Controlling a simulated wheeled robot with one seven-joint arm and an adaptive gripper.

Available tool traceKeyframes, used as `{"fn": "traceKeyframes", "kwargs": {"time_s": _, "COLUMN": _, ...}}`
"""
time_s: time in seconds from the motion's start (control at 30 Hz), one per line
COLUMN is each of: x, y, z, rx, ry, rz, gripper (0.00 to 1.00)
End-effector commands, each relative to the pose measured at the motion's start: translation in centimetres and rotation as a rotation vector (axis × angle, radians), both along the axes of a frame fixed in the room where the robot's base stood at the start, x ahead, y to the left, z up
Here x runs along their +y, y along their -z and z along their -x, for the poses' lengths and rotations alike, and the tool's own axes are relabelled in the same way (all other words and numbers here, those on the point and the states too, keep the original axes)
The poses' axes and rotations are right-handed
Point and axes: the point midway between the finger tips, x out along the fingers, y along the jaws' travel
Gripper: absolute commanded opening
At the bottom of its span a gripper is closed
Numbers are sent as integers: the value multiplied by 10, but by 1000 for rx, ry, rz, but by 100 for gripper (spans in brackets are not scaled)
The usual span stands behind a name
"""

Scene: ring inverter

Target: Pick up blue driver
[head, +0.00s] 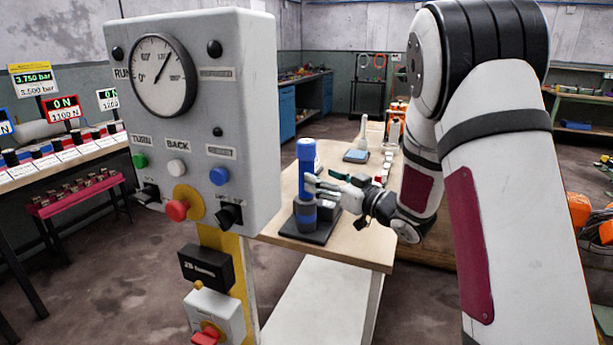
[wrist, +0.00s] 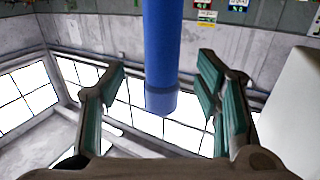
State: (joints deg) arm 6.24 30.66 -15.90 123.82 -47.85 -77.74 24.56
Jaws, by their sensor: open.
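The blue driver (head: 306,165) stands upright in a dark stand (head: 310,230) on the wooden table, in the head view. Its upper part is bright blue and a darker blue-grey part shows lower down. In the wrist view the blue driver (wrist: 162,55) comes down from the top edge between the two open, green-padded fingers of my gripper (wrist: 160,100). A gap shows on each side of it. Whether it lies fully within the finger depth is hard to tell.
A grey control panel (head: 200,125) with a gauge and buttons stands close on the left, near the driver. The table (head: 370,248) has bare wood at its front right. A small device with a blue-grey top (head: 356,156) and other items stand farther back.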

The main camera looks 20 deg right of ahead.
Motion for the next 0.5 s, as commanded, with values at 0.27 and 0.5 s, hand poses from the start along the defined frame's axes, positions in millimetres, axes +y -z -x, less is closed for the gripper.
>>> {"fn": "traceKeyframes", "kwargs": {"time_s": 0.27, "x": 11, "y": -1, "z": -19, "rx": -1, "ry": -1, "rz": 0, "gripper": 58}}
{"fn": "traceKeyframes", "kwargs": {"time_s": 0.5, "x": 27, "y": -4, "z": -48, "rx": 0, "ry": 0, "rz": 1, "gripper": 58}}
